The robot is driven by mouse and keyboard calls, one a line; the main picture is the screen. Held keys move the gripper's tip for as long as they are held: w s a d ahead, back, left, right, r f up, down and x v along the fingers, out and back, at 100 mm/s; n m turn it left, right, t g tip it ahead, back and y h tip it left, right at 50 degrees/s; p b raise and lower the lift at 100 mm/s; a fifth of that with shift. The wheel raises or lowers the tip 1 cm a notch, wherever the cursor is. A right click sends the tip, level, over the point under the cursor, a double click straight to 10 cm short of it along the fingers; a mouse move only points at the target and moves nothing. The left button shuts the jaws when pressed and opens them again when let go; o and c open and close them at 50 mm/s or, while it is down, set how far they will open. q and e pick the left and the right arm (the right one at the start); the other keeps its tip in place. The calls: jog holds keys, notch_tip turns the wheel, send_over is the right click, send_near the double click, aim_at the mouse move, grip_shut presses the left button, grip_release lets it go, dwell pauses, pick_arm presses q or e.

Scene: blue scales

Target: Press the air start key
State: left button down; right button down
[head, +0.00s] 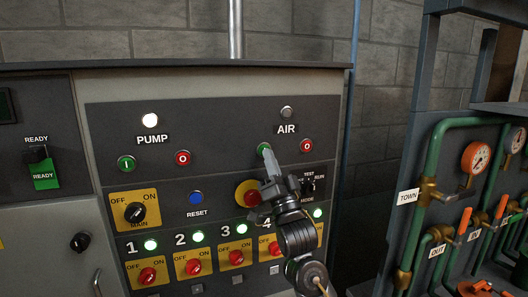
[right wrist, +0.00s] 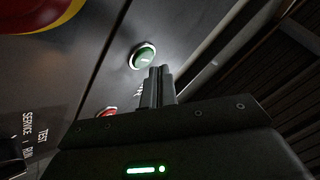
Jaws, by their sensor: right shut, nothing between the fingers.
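The green air start key (head: 262,146) sits on the dark panel, below and left of the AIR label. It also shows in the right wrist view as a green round button with a pale ring (right wrist: 143,56). My right gripper (head: 267,151) is shut and empty, its fingertips at the key's lower edge in the head view. In the right wrist view the closed fingertips (right wrist: 158,70) lie just below and right of the key; I cannot tell whether they touch it. The lamp above AIR (head: 286,112) is grey and unlit. My left gripper is out of view.
A red air key (head: 306,146) sits right of the green one. A red emergency knob on yellow (head: 246,193) is just below, partly behind my right gripper. The pump lamp (head: 150,120) is lit. Green pipes with gauges (head: 476,157) stand at the right.

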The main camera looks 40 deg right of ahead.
jog(key=shift+w, duration=0.15)
jog(key=shift+w+d, duration=0.15)
jog(key=shift+w, duration=0.1)
jog(key=shift+w+d, duration=0.1)
jog(key=shift+w, duration=0.25)
dwell(0.9)
jog(key=shift+s+y, duration=0.2)
jog(key=shift+y, duration=0.1)
jog(key=shift+s+a, duration=0.25)
jog(key=shift+s, duration=0.3)
jog(key=shift+p, duration=0.3)
jog(key=shift+s+a+p, duration=0.2)
jog(key=shift+s+a, duration=0.05)
jog(key=shift+s, duration=0.55)
jog(key=shift+s+a+p, duration=0.15)
jog(key=shift+s+a, duration=0.15)
jog(key=shift+s, duration=0.45)
jog(key=shift+s+a+p, duration=0.2)
jog(key=shift+s+a, duration=0.05)
jog(key=shift+s, duration=0.55)
jog(key=shift+f, duration=0.1)
